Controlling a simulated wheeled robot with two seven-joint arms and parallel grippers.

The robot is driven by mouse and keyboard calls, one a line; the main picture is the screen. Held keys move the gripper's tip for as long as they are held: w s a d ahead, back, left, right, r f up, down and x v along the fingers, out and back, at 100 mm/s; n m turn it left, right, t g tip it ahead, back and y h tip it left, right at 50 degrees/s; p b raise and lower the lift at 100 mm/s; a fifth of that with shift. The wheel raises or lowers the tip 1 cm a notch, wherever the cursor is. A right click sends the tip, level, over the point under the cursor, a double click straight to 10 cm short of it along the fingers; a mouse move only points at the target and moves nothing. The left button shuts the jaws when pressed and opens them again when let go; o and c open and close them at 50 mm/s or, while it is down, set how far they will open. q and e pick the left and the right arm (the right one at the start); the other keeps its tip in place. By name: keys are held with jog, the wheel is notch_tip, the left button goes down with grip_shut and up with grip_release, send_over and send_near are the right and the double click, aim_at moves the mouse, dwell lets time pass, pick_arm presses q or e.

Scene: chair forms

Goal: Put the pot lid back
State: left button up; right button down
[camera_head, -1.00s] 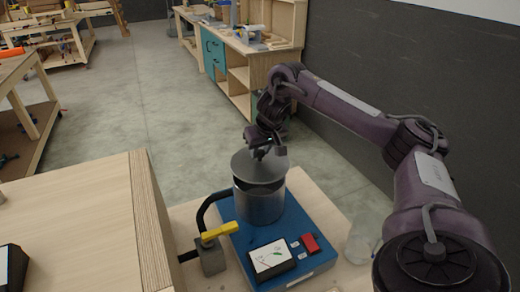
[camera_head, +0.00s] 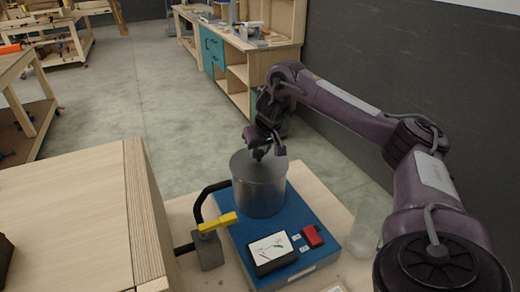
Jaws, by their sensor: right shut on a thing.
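The metal pot (camera_head: 260,195) stands upright on a blue base unit on the small wooden table. Its grey round lid (camera_head: 247,163) lies level over the pot's mouth, with no clear gap showing between them. My right gripper (camera_head: 266,155) is directly above the lid and shut on it, at the knob, which is mostly hidden by the fingers. My left gripper does not show.
The blue base (camera_head: 293,238) carries a gauge (camera_head: 271,252) and a red switch (camera_head: 313,236). A yellow-handled valve (camera_head: 217,222) with a black hose stands left of the pot. A clear container (camera_head: 365,238) stands at right. A wooden bench (camera_head: 65,215) fills the left.

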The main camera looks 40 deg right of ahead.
aim_at(265, 168)
jog(key=shift+f, duration=0.45)
jog(key=c, duration=1)
grip_release()
jog(key=shift+c, duration=0.2)
jog(key=d+p+v, duration=0.1)
jog(key=p+v, duration=0.3)
jog(key=v, duration=0.3)
jog(key=shift+a+r, duration=0.4)
jog(key=shift+a, duration=0.15)
jog(key=shift+s, duration=0.1)
jog(key=shift+f, duration=0.1)
